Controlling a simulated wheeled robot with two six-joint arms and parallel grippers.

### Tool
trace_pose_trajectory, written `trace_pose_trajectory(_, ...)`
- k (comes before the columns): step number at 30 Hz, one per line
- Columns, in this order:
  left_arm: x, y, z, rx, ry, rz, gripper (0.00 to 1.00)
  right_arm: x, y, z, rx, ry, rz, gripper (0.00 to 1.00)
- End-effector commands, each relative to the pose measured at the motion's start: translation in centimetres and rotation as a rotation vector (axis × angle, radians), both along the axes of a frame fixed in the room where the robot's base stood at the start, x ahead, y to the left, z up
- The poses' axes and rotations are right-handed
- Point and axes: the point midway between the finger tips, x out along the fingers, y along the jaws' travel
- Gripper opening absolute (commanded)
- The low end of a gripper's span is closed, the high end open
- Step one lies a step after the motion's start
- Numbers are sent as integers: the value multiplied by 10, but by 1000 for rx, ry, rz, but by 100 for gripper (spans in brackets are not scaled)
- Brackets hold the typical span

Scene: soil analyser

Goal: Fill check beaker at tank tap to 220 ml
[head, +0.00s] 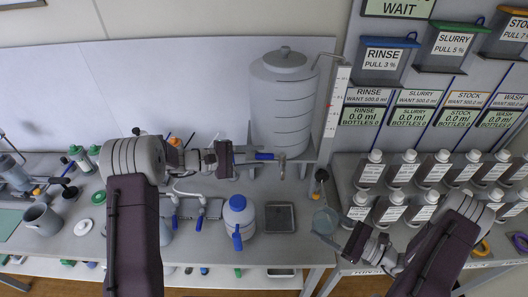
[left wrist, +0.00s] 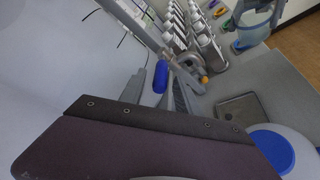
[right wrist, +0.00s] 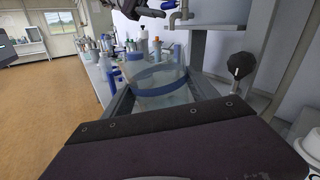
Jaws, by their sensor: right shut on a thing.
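The grey ribbed tank (head: 284,105) stands on a raised stand at the back. Its tap (head: 282,164) has a blue lever (head: 264,156), which also shows in the left wrist view (left wrist: 160,77). My right gripper (head: 343,239) is shut on the check beaker (head: 325,221), a clear beaker with a blue band, seen close up in the right wrist view (right wrist: 158,82). The beaker is right of and in front of the tap, not under it. Its level is unreadable.
A square grey tray (head: 281,218) lies on the bench below the tap. A blue-capped white jug (head: 239,214) stands left of it. A dark knob (head: 321,175) is near the beaker. Several labelled bottles (head: 410,168) fill the right rack.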

Motion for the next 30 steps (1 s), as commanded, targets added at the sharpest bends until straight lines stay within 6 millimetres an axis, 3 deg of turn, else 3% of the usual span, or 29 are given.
trace_pose_trajectory(6,9,-25,-5,0,-1,0,39,0,0,9,0,0,0,12)
trace_pose_trajectory(15,10,-28,-7,1,-1,1,39,0,0,9,0,0,0,12)
trace_pose_trajectory(19,10,-28,-7,1,-1,1,3,0,0,9,0,0,0,12)
trace_pose_trajectory(30,10,-28,-7,0,-1,0,0,0,0,9,0,0,0,12)
